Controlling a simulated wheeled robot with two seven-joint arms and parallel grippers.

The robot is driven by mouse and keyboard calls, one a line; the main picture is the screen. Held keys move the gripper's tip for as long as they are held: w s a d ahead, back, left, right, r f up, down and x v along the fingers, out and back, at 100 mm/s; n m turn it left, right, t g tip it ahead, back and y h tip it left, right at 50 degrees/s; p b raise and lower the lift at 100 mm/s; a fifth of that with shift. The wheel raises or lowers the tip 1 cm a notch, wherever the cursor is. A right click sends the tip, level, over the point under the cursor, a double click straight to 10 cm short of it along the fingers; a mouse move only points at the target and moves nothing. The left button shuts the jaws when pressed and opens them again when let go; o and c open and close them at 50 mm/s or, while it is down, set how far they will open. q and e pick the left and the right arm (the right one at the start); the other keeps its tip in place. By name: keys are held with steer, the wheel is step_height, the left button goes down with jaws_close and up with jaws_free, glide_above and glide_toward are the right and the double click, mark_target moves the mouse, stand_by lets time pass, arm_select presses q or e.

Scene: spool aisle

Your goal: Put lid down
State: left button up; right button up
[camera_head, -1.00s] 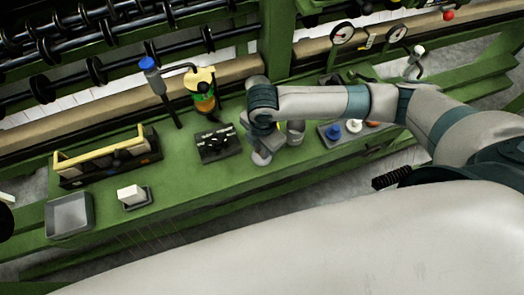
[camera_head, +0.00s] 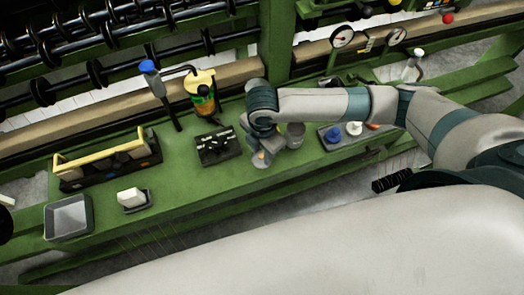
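My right gripper (camera_head: 263,148) points down over the green bench, between the black tray and a grey cup. My own wrist hides most of its fingers, so I cannot see whether they are open or shut. A small pale grey round piece (camera_head: 261,160) shows just under the gripper; it may be the lid, but I cannot tell whether it is held or lies on the bench. The grey cup (camera_head: 295,135) stands upright to the right of the gripper. My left gripper is out of view.
A black tray with small parts (camera_head: 219,146) lies left of the gripper. A dark tray (camera_head: 326,142) holds a blue knob and a white piece. The front-middle bench is clear.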

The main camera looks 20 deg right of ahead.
mark_target(262, 156)
step_height(262, 156, up, 12)
steer(key=b, duration=0.2)
steer(key=shift+f, duration=0.2)
steer(key=shift+s+a, duration=0.1)
stand_by(0.7)
